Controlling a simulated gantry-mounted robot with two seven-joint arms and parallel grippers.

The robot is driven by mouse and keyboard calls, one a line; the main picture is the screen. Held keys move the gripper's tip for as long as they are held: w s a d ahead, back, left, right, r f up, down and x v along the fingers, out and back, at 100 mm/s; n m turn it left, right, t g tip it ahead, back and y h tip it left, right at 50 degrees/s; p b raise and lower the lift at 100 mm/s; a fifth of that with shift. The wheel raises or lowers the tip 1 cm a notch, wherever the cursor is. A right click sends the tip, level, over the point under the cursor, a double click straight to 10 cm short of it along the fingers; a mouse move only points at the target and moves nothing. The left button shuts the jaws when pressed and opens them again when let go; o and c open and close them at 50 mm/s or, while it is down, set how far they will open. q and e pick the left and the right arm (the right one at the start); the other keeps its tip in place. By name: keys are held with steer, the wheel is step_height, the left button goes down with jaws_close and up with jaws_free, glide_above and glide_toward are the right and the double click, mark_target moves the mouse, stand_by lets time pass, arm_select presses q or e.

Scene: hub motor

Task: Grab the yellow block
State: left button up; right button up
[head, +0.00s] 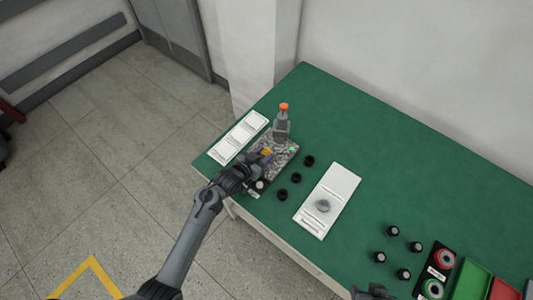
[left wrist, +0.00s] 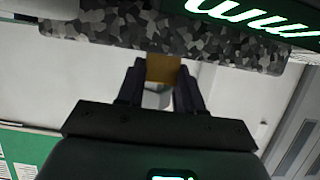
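The yellow block (head: 266,153) is at the grey mottled device (head: 283,144) on the left part of the green table. My left gripper (head: 257,160) reaches in from the lower left, right at the block. In the left wrist view the yellow block (left wrist: 162,68) fills the gap between the two dark fingertips (left wrist: 161,78), beside the mottled body (left wrist: 150,32). I cannot tell whether the fingers press on it. My right gripper (head: 375,292) shows only in part at the bottom edge, its fingers unclear.
A grey bottle-like object with an orange top (head: 282,122) stands just behind the device. A white panel (head: 240,137) lies left of it. Several black knobs (head: 296,178) and a white plate (head: 327,200) with a round grey part lie to the right. Green (head: 472,279) and red bins stand at the lower right.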

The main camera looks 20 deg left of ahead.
arm_select(q)
jaws_close()
steer(key=shift+r, duration=0.15)
